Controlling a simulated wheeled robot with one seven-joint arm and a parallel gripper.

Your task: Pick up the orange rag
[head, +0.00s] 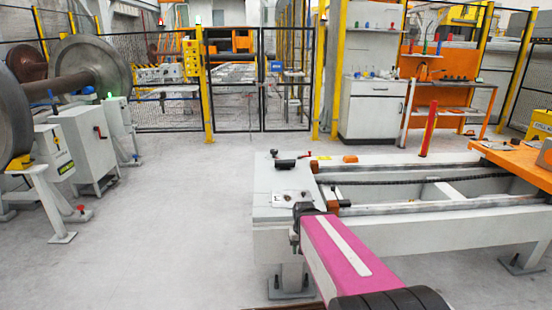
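A small orange piece (350,158), which looks like the orange rag, lies on the far edge of the white rail frame in the head view. It is too small to make out its folds. My pink arm reaches in from the bottom right. Its dark end, my gripper (301,212), is over the near left part of the frame, nearer to me than the orange piece and apart from it. The fingers are too small and dark to tell whether they are open or shut.
The white frame (268,208) carries a black object (285,164), small loose parts, orange-brown blocks (333,209) and rails. A red post (429,130) stands behind it. An orange plate (518,160) is at right. A wheelset (75,84) stands at left. Floor between is clear.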

